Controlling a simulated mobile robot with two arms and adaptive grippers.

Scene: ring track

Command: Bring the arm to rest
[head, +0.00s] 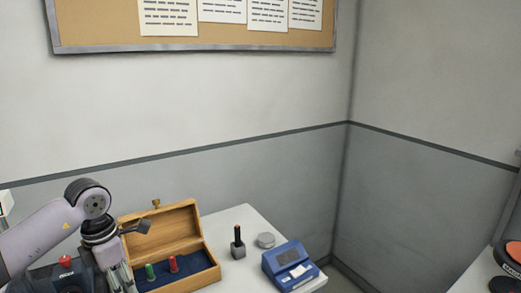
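My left arm (45,238) comes in from the left and bends down at its wrist in front of the table. My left gripper (122,278) is at the lower left, in front of the left part of an open wooden box (180,228). Its fingertips are not clearly shown, so I cannot tell whether it is open or shut. My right gripper is not in view.
The box has a blue lining with a green piece (150,271) and a red piece (173,264). Walls close the back.

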